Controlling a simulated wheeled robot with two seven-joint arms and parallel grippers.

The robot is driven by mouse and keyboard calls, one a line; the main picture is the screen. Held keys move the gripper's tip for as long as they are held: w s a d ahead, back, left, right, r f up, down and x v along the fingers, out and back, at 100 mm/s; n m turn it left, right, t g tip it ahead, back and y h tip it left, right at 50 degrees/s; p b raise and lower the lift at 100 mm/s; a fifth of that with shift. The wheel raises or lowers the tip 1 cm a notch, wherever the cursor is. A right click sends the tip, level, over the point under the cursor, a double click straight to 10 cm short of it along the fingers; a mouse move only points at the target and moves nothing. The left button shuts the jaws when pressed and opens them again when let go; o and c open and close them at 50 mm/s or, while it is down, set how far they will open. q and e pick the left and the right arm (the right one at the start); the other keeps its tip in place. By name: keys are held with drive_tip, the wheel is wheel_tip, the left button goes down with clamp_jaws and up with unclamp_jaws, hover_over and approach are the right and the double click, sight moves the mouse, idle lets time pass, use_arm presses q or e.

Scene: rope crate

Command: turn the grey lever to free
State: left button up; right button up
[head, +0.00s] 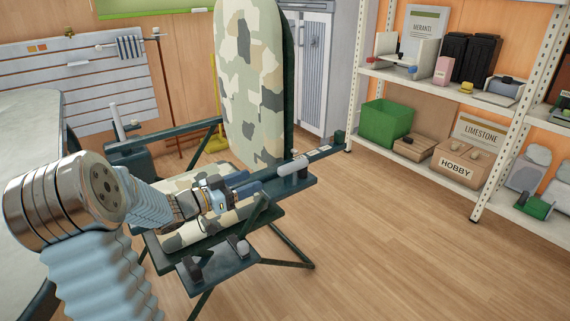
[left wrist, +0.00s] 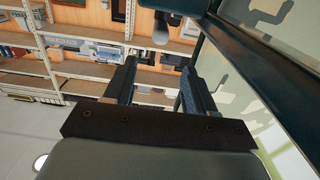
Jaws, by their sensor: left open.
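The grey lever (head: 292,168) appears as a short, rounded light-grey grip beside the dark green rail of a camouflage-padded frame. In the left wrist view a grey rounded end (left wrist: 161,30), likely the same lever, hangs from a dark part just beyond my fingertips. My left gripper (head: 247,183) reaches over the frame from the left, its blue-dark fingers pointing toward the lever. In the left wrist view its two fingers (left wrist: 159,68) are apart with nothing between them. The lever looks clear of the fingers. Its mount is partly hidden. My right gripper is not in view.
The dark green rail (head: 318,155) runs close along the lever. A tall camouflage pad (head: 250,80) stands behind it. Smaller dark-and-grey fittings (head: 240,247) sit on the lower bracket. Shelves (head: 420,84) with boxes stand at the right. The wooden floor (head: 390,230) between is clear.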

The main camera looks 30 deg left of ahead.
sight(278, 170)
use_arm(q)
drive_tip(key=x, duration=1.3)
drive_tip(key=shift+d, duration=0.1)
clamp_jaws()
